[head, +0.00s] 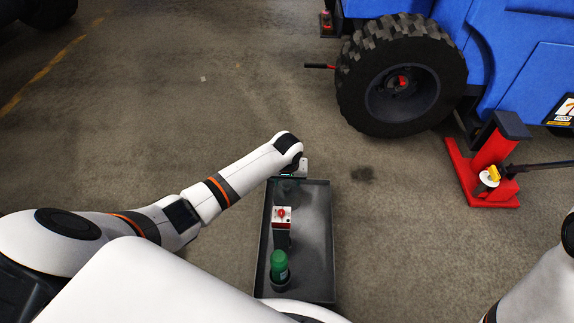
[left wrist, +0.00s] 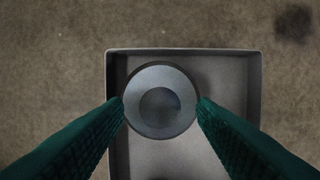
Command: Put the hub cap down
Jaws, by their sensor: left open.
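The hub cap (left wrist: 160,100) is a round grey disc with a darker round centre. In the left wrist view it lies flat within the outline of the dark grey tray (left wrist: 185,52), near the tray's far wall. My left gripper (left wrist: 161,104) is open, with one green finger on each side of the disc, at or very near its rim. In the head view the left gripper (head: 287,184) is low at the tray's far end, and the hub cap is hard to make out there. My right gripper is out of view; only part of the right arm shows at the right edge.
The tray also holds a red-and-white box (head: 282,217) and a green-capped container (head: 279,266). Beyond stand a blue vehicle with a large black tyre (head: 402,75) and a red jack (head: 487,165). The concrete floor left of the tray is clear.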

